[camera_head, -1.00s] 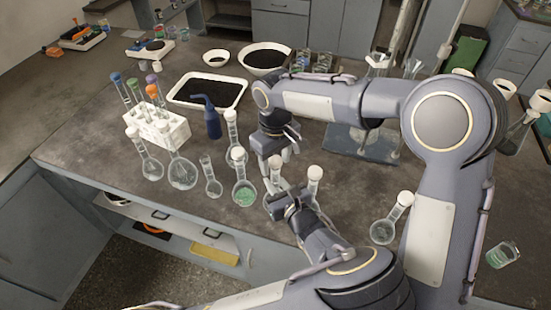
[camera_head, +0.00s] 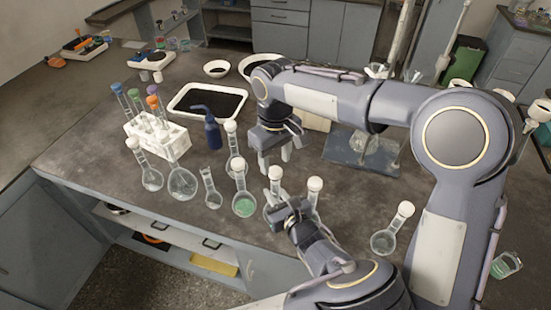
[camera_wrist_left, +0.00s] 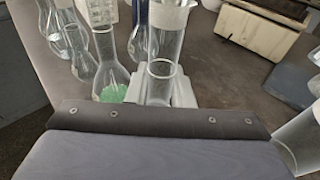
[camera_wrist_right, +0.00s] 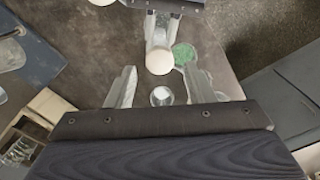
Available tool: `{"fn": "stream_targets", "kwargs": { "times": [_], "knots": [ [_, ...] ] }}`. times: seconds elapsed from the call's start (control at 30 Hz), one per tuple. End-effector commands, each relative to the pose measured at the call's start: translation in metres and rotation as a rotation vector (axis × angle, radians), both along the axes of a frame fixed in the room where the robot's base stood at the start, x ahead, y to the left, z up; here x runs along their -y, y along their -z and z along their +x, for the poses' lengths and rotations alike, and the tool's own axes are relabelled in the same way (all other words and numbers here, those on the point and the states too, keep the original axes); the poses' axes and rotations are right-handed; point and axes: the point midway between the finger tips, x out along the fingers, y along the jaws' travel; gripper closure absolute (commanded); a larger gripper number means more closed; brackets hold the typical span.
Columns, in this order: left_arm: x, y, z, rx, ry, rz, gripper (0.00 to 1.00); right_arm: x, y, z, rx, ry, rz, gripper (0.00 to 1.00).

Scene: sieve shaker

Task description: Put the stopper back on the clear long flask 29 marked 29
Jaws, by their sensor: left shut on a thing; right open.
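My left gripper (camera_head: 280,204) is shut on the neck of a clear long flask, which also shows in the left wrist view (camera_wrist_left: 165,55). A white round stopper (camera_head: 275,172) appears seated on this flask's mouth; it is also in the right wrist view (camera_wrist_right: 159,61). The left wrist view cuts off the top. No 29 marking is readable. My right gripper (camera_head: 275,158) is open and empty above and behind the stopper, fingers apart from it. A small clear round thing with a white centre (camera_wrist_right: 161,96) shows between its fingers; I cannot tell what it is.
Another stoppered flask (camera_head: 315,184) is close on the right, one more (camera_head: 383,242) farther right. A blue wash bottle (camera_head: 212,132) and a white rack (camera_head: 178,145) stand to the left.

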Motion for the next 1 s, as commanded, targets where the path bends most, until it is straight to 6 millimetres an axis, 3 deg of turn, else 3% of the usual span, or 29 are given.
{"fn": "stream_targets", "kwargs": {
  "times": [0.2, 0.53, 0.67, 1.0],
  "knots": [
    [0.000, 0.000, 0.000, 0.001, 0.000, 0.000, 1.00, 0.000, -0.031, 0.001, 0.005, -0.151, 0.002, 0.52],
    [0.000, 0.000, 0.000, 0.001, 0.000, 0.000, 1.00, 0.000, -0.033, 0.001, 0.003, -0.169, 0.000, 0.52],
    [0.000, 0.000, 0.000, 0.001, 0.000, 0.000, 1.00, 0.000, -0.023, 0.001, 0.002, -0.169, -0.002, 0.52],
    [0.000, 0.000, 0.000, 0.001, 0.000, 0.000, 1.00, 0.000, 0.028, 0.000, 0.001, -0.169, -0.001, 0.52]
  ]
}}
